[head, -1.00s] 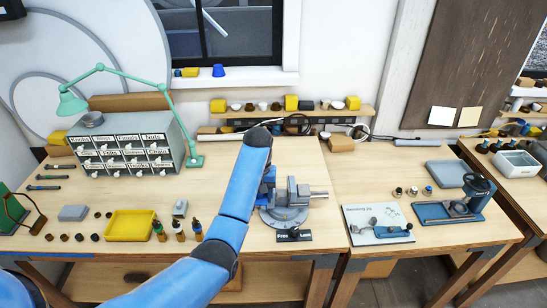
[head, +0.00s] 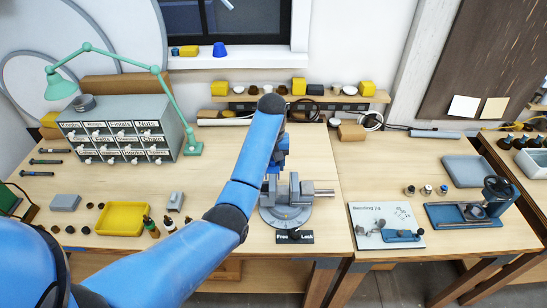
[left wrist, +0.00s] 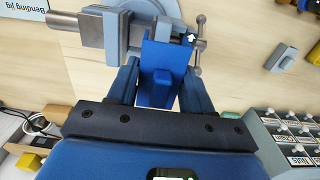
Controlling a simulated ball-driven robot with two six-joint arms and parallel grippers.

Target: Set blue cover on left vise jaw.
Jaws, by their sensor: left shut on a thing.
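In the head view my left forearm hides most of the cover and gripper. My right gripper is out of view.
A yellow tray (head: 123,219) and small bottles stand left of the vise. A drawer cabinet (head: 120,130) and green lamp (head: 113,64) are at the back left. The white bending jig board (head: 385,226) lies to the right. Bench between cabinet and tray is mostly clear.

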